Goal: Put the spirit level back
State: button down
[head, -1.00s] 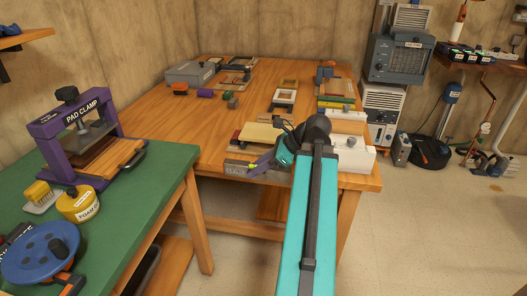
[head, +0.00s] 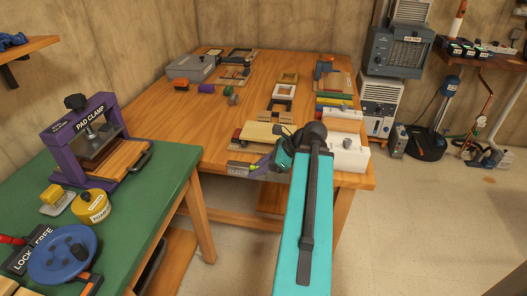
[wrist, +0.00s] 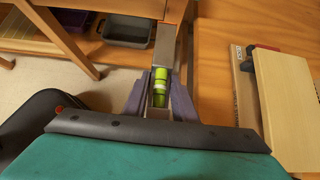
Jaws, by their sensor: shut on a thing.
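The spirit level is a grey bar (head: 238,170) with a green vial (wrist: 160,88), seen at the front edge of the wooden workbench (head: 205,130). My gripper (head: 264,165) is shut on it. In the wrist view the two purple-grey fingers of my gripper (wrist: 160,103) stand on either side of the vial. The level (wrist: 165,45) points away from the wrist along the bench edge. Part of it is hidden by the gripper in the head view. I cannot tell whether it touches the bench.
A pale board (head: 258,134) lies just behind the level, and a white block (head: 349,155) stands to the right. A grey case (head: 192,68) sits at the back left. The left middle of the bench is clear. A green-topped table (head: 160,188) with a purple pad clamp (head: 84,125) is at the left.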

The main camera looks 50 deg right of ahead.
jog(key=shift+r+p, duration=0.15)
jog(key=shift+p, duration=0.35)
jog(key=shift+w+d+f, duration=0.2)
jog(key=shift+w+d, duration=0.1)
jog(key=shift+d, duration=0.15)
jog(key=shift+w+d+f, duration=0.2)
jog(key=shift+w+d, duration=0.95)
jog(key=shift+d, duration=0.55)
jog(key=shift+w+d+f, duration=0.2)
jog(key=shift+w+d, duration=0.95)
jog(key=shift+d, duration=0.5)
jog(key=shift+w+d+f, duration=0.2)
jog(key=shift+w+d, duration=0.95)
jog(key=shift+d, duration=0.55)
jog(key=shift+f, duration=1.75)
jog(key=c, duration=1.5)
grip_release()
jog(key=shift+f, duration=0.1)
jog(key=shift+o, duration=0.2)
